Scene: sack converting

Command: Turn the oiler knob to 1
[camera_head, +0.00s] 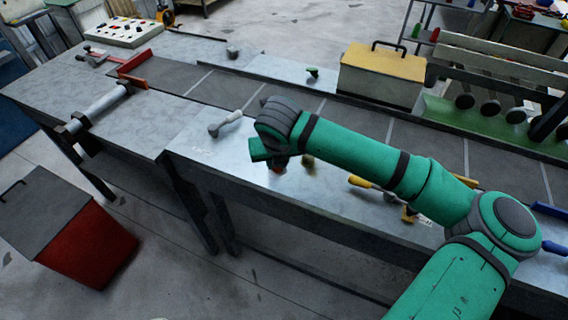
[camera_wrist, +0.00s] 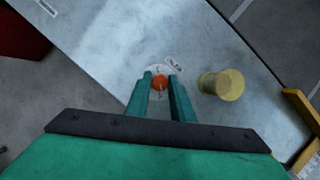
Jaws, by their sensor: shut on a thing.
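The oiler knob is a small orange-red knob (camera_wrist: 159,82) on a pale round plate with small markings, on the grey metal table. In the wrist view it sits between the two green fingertips of my gripper (camera_wrist: 160,88), which is shut on it. The markings are too small to read, so I cannot tell the knob's setting. In the head view my gripper (camera_head: 277,165) points down over the table's near edge, and the knob is mostly hidden behind it.
A yellow cylindrical piece (camera_wrist: 222,85) stands just right of the knob. On the table, a grey-handled lever (camera_head: 226,123) lies to the left and a yellow-handled one (camera_head: 360,182) to the right. A red bin (camera_head: 85,245) is on the floor.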

